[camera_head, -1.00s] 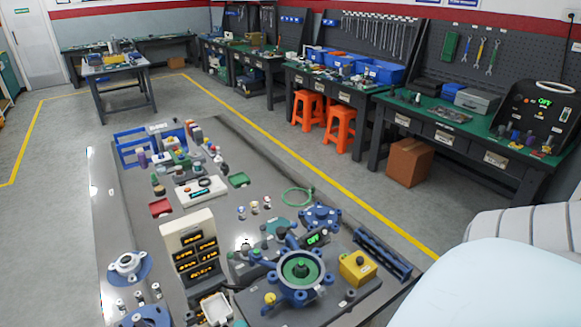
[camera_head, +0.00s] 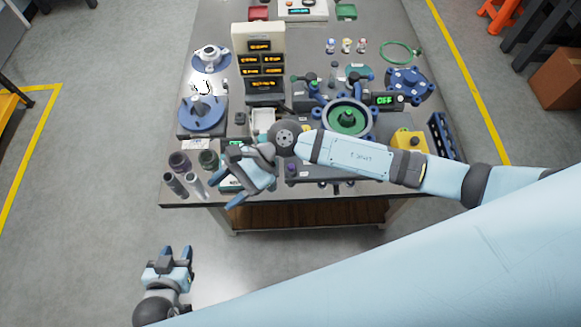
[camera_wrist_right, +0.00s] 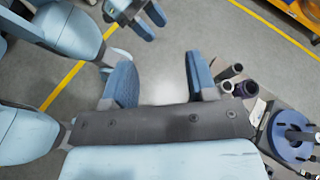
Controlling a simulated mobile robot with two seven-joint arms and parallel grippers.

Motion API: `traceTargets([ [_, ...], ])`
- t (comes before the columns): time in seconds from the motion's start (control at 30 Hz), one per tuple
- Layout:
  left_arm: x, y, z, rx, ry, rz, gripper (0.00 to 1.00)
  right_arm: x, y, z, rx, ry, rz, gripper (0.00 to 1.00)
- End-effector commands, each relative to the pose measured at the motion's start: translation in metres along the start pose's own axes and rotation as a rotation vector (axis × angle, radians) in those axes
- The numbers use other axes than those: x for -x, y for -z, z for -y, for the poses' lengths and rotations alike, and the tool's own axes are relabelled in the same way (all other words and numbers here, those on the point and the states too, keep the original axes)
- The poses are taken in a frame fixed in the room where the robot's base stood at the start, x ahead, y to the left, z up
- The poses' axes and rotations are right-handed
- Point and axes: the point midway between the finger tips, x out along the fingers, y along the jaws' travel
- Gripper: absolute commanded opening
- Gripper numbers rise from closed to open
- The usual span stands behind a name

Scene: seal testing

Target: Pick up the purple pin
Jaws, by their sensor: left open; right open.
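A dark purplish cylinder (camera_head: 180,162) stands with several other upright cylinders at the table's front left corner; it looks like the purple pin, but I cannot be sure. Dark purplish cylinders (camera_wrist_right: 246,90) also show right of the fingers in the right wrist view. My right gripper (camera_head: 226,176) is open and empty, just right of these cylinders near the table's front edge. In its wrist view, bare floor shows between the spread fingers (camera_wrist_right: 160,68). My left gripper (camera_head: 177,252) is open and empty over the floor, in front of the table.
A blue round fixture (camera_head: 203,115) stands behind the cylinders. A white display panel (camera_head: 259,40), a blue-rimmed green fixture (camera_head: 348,121) and a yellow box (camera_head: 409,140) also occupy the table. Floor in front is clear.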

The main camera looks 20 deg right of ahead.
Motion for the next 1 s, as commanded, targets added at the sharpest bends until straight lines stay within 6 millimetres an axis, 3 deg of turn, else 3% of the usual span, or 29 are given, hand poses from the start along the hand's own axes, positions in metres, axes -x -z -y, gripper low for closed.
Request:
traceTargets([
  [0.03, -0.001, -0.002, 0.0, 0.0, 0.0, 0.0, 0.43, 0.012, 0.027, 0.0, 0.193, -0.111, -0.16, 0.52],
  [0.1, -0.002, -0.003, 0.0, 0.0, -0.001, 0.0, 0.43, 0.035, 0.063, 0.0, 0.424, -0.278, -0.356, 0.52],
  [0.2, -0.003, -0.004, 0.001, -0.002, -0.001, -0.001, 0.43, 0.077, 0.104, 0.007, 0.661, -0.504, -0.587, 0.52],
  [0.3, -0.004, -0.003, 0.002, -0.004, 0.0, -0.002, 0.43, 0.116, 0.128, 0.017, 0.797, -0.683, -0.745, 0.52],
  [0.43, -0.004, -0.003, 0.003, -0.006, 0.002, -0.004, 0.43, 0.146, 0.143, 0.025, 0.874, -0.817, -0.852, 0.52],
  [0.57, -0.002, 0.0, 0.003, -0.006, 0.002, -0.004, 0.43, 0.149, 0.157, 0.024, 0.89, -0.853, -0.876, 0.52],
  [0.8, 0.003, 0.008, 0.004, -0.007, 0.005, -0.008, 0.43, 0.13, 0.199, 0.011, 0.888, -0.851, -0.874, 0.52],
  [1.0, 0.005, 0.008, 0.005, -0.005, 0.008, -0.006, 0.43, 0.121, 0.219, 0.007, 0.891, -0.847, -0.874, 0.52],
])
